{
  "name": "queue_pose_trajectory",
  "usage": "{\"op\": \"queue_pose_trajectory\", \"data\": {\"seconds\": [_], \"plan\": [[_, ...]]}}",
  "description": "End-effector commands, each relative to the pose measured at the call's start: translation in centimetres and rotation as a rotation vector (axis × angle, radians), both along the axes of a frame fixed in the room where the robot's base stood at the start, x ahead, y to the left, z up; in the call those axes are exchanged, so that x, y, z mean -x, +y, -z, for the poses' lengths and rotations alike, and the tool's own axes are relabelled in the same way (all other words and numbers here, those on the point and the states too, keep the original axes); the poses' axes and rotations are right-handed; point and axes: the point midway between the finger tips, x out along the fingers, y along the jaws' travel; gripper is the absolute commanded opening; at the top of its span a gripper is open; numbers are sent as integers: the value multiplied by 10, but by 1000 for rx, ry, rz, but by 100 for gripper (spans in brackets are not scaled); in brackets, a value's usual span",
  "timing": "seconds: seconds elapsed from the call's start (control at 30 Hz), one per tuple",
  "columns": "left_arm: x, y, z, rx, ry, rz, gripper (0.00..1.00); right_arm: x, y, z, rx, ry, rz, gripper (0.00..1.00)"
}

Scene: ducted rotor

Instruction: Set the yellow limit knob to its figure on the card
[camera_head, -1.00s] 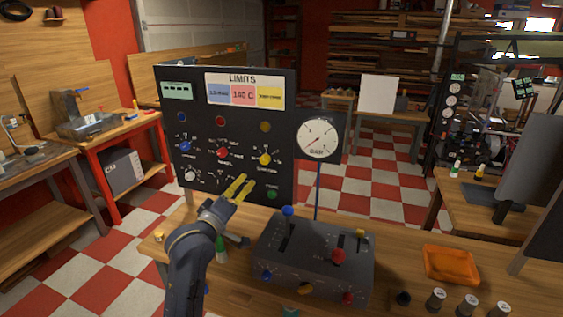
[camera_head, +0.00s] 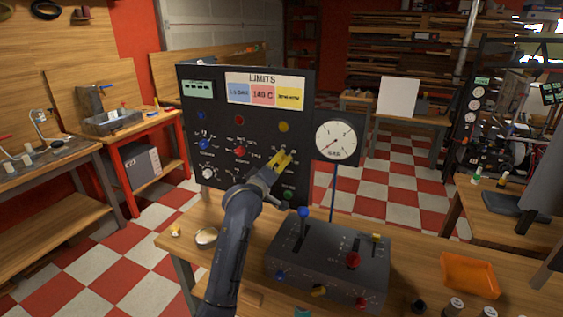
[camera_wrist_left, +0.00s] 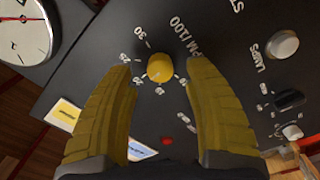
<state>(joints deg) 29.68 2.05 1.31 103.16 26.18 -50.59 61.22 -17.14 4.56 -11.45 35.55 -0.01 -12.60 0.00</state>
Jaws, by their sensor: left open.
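The yellow limit knob (camera_wrist_left: 160,67) shows in the left wrist view as a round cap on the black panel, amid printed scale figures. Its pointer is not clear to me. My left gripper (camera_head: 284,157) is open at the panel, its yellow fingers hiding most of the knob in the head view. In the wrist view its fingertips (camera_wrist_left: 159,72) stand on both sides of the knob, with a gap on each side. The LIMITS card (camera_head: 263,90) is at the panel's top, with blue, pink and yellow fields. The yellow field's figure is too small to read. My right gripper is not in view.
A blue knob (camera_head: 206,145) and a red knob (camera_head: 240,152) sit left of my gripper on the panel. A dial gauge (camera_head: 335,140) stands close on the right. A lever box (camera_head: 328,262) stands below on the bench. An orange tray (camera_head: 469,275) lies farther right.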

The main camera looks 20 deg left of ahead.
Motion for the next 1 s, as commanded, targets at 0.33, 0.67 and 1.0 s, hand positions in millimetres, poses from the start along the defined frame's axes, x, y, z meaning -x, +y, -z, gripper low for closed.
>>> {"op": "queue_pose_trajectory", "data": {"seconds": [0.33, 0.67, 1.0], "plan": [[-27, -3, 0, -1, 0, 0, 52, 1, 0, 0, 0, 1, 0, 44], [-30, -3, 0, -1, 0, 0, 52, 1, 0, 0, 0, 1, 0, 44], [-30, -3, 0, -1, 0, 0, 24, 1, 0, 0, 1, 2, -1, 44]]}}
